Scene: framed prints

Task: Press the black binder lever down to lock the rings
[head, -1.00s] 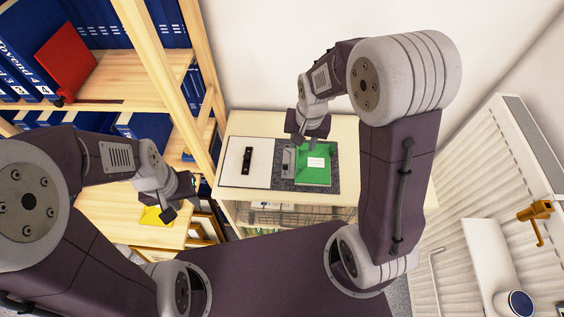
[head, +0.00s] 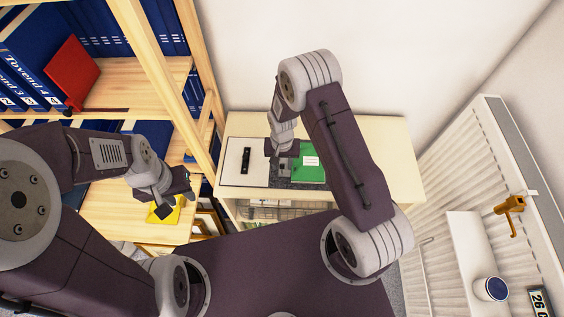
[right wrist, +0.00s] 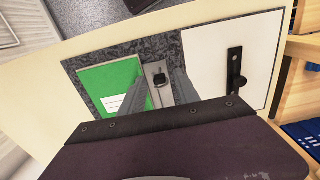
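An open binder with a grey marbled inside (head: 284,184) lies on the cabinet top. A green sheet (head: 315,163) with a white label lies on its right part. In the right wrist view, a black lever (right wrist: 160,80) sits on the metal ring plate (right wrist: 157,70). My right gripper (head: 281,151) is above the plate; in the right wrist view its two fingers (right wrist: 160,92) are apart, one on each side of the lever, with nothing between them. Contact cannot be told. My left gripper (head: 176,203) is open and empty, off to the left.
A white panel (head: 237,177) with a black bar (head: 246,160) is left of the ring plate. A wooden shelf (head: 145,88) with blue binders and a red one (head: 72,73) stands left. The cabinet top (head: 390,165) is clear at right.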

